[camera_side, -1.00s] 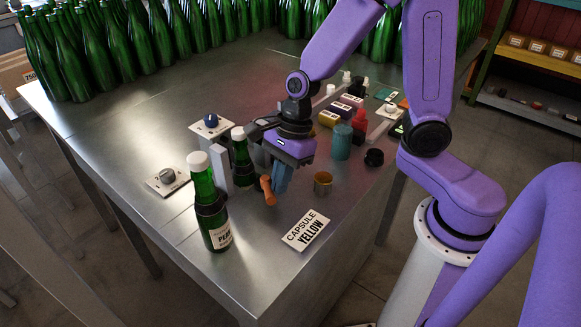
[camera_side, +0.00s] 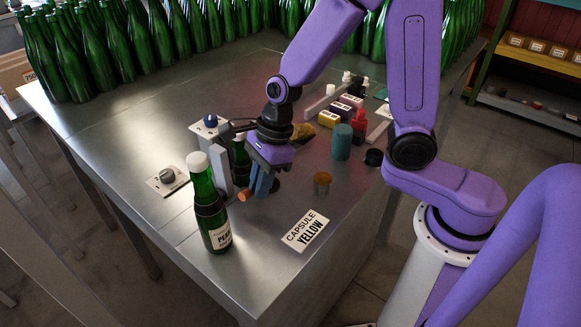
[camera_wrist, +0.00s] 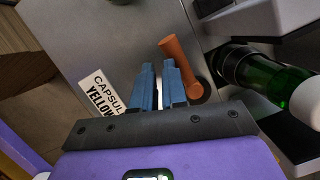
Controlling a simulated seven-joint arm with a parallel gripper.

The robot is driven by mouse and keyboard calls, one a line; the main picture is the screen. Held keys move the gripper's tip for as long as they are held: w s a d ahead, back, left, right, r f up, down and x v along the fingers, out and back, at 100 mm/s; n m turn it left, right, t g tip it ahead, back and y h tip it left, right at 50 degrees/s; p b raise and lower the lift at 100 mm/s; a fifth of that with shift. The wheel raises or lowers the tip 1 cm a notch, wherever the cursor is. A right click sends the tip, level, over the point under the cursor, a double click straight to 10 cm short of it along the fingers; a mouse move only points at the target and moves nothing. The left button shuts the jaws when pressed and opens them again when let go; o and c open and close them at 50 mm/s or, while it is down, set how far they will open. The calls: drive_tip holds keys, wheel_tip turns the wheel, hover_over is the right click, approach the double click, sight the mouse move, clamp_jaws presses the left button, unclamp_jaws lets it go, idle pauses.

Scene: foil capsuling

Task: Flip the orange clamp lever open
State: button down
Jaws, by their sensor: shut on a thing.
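In the wrist view the lever (camera_wrist: 180,62) runs slantwise against the right-hand finger. A green bottle (camera_side: 241,158) stands upright beside the grey upright clamp block (camera_side: 220,165), partly hidden by my gripper.
A labelled, white-capped bottle (camera_side: 209,215) stands close at the left front. A knob plate (camera_side: 167,180) sits at the left. A teal jar (camera_side: 342,142) stands behind.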

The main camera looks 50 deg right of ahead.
drive_tip(key=shift+s+a+f, duration=0.15)
drive_tip(key=shift+s+a, duration=0.1)
drive_tip(key=shift+a, duration=0.25)
idle(0.3)
drive_tip(key=shift+s+d+r+m, duration=0.15)
drive_tip(key=shift+s+r, duration=0.05)
drive_tip(key=shift+s, duration=0.35)
drive_tip(key=shift+s+d+r+m, duration=0.1)
drive_tip(key=shift+s+r, duration=0.1)
drive_tip(key=shift+s, duration=0.35)
drive_tip(key=shift+s+d+r+m, duration=0.15)
drive_tip(key=shift+s+r, duration=0.05)
drive_tip(key=shift+s, duration=0.35)
wheel_tip(320, 180, up, 10)
drive_tip(key=s, duration=0.3)
drive_tip(key=shift+f, duration=0.25)
drive_tip(key=shift+d, duration=0.1)
drive_tip(key=s+d+f+n+h, duration=0.1)
drive_tip(key=s+d+n, duration=0.2)
drive_tip(key=n, duration=0.8)
drive_tip(key=s+d+f+n+h, duration=0.1)
drive_tip(key=s+d+n, duration=0.3)
drive_tip(key=n, duration=0.8)
drive_tip(key=s+d+f+n+g, duration=0.1)
drive_tip(key=s+d+n, duration=0.2)
drive_tip(key=n, duration=0.9)
drive_tip(key=shift+s+d+f+h, duration=0.25)
drive_tip(key=shift+s+d+h, duration=0.15)
drive_tip(key=shift+s, duration=0.85)
